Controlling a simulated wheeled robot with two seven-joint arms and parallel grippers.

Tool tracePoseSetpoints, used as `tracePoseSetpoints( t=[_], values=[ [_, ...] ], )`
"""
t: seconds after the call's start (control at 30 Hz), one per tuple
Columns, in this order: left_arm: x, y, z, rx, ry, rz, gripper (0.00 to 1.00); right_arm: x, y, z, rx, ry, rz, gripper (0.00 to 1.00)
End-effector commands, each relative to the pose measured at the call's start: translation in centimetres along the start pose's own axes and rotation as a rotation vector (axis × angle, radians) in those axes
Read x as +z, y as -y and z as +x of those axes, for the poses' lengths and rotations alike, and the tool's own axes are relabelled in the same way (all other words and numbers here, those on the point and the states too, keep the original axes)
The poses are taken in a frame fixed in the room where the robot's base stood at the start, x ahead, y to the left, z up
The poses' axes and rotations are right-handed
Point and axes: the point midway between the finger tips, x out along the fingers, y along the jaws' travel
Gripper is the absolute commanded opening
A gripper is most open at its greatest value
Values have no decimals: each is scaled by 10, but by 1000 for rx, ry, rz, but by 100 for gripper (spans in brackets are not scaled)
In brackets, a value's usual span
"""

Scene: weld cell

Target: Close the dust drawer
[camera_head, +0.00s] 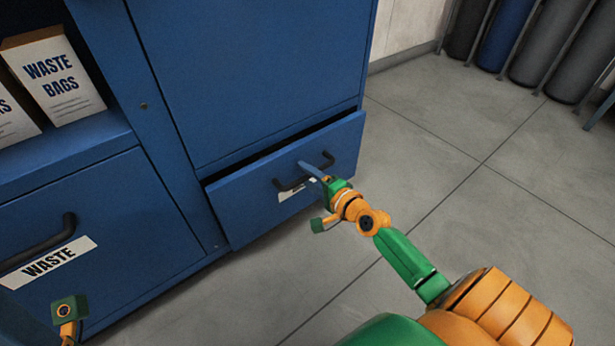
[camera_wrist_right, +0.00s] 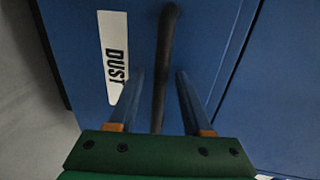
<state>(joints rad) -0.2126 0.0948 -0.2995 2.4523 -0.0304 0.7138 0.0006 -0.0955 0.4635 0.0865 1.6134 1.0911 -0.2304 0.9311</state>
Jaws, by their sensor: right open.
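The dust drawer (camera_head: 243,207) is a blue drawer at the bottom of the blue cabinet. It stands partly pulled out, with a dark gap along its top edge. Its black bar handle (camera_head: 290,186) is on the front, and the wrist view shows the handle (camera_wrist_right: 162,60) beside a white DUST label (camera_wrist_right: 113,55). My right gripper (camera_head: 311,170) is at the handle. In the wrist view its two fingers are apart, one on each side of the bar, with visible gaps. A green and orange part of my left arm shows at the lower left; its fingers are not visible.
A closed WASTE drawer (camera_head: 120,235) with a black handle (camera_head: 40,243) is to the left. Boxes of waste bags (camera_head: 55,78) stand on the shelf above it. Gas cylinders (camera_head: 508,35) stand along the back right. The grey floor (camera_head: 480,210) on the right is clear.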

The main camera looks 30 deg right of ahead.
Motion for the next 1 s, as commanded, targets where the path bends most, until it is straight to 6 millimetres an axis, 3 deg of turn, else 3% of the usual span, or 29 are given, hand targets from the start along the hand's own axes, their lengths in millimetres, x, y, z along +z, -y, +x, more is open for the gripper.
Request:
tracePoseSetpoints(
  t=[0.1, 0.13, 0.3, 1.0],
  values=[
    [0, 0, 0, 0, 0, 0, 80, 0, 0, 0, 0, 0, 0, 50],
    [0, 0, 0, 0, 0, 0, 80, 0, 0, 0, 0, 0, 0, 44],
    [0, 0, 0, 0, 0, -1, 80, 0, 0, 0, 0, 0, 0, 0],
    [0, 0, 0, 0, 2, 0, 80, 0, 0, 0, 1, 0, 0, 0]
  ],
)
